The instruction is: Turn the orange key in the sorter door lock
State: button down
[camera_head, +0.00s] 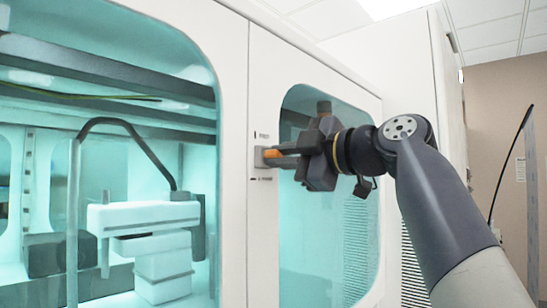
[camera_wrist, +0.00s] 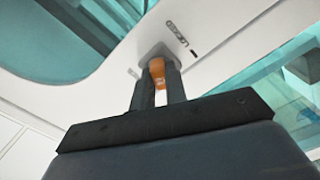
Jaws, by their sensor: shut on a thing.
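The orange key (camera_head: 270,154) sits in the grey lock (camera_head: 259,158) on the white door frame of the sorter, between two windows. My gripper (camera_head: 276,157) reaches in from the right and its fingers are shut on the key. In the wrist view the orange key (camera_wrist: 157,72) shows between the two dark fingers of my gripper (camera_wrist: 158,80). The grey lock housing (camera_wrist: 155,52) lies just beyond the fingertips. Small printed marks stand above and below the lock. The fingers hide part of the key, and its exact turn angle is hard to tell.
The sorter's left window (camera_head: 110,60) shows white equipment (camera_head: 150,215) and a dark curved tube inside. The right door window (camera_head: 335,250) is behind my arm. A thin black cable (camera_head: 510,150) stands at the far right by a beige wall (camera_head: 488,85).

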jog(key=shift+n+b, duration=0.6)
jog(key=shift+n, duration=1)
jog(key=shift+f+n+b, duration=0.1)
jog(key=shift+n+b, duration=0.2)
jog(key=shift+n, duration=0.3)
jog(key=c, duration=1.3)
grip_release()
jog(key=shift+c, duration=0.2)
jog(key=b+v, duration=0.2)
jog(key=v, duration=0.8)
jog(key=shift+s+d, duration=0.25)
jog(key=shift+d, duration=0.05)
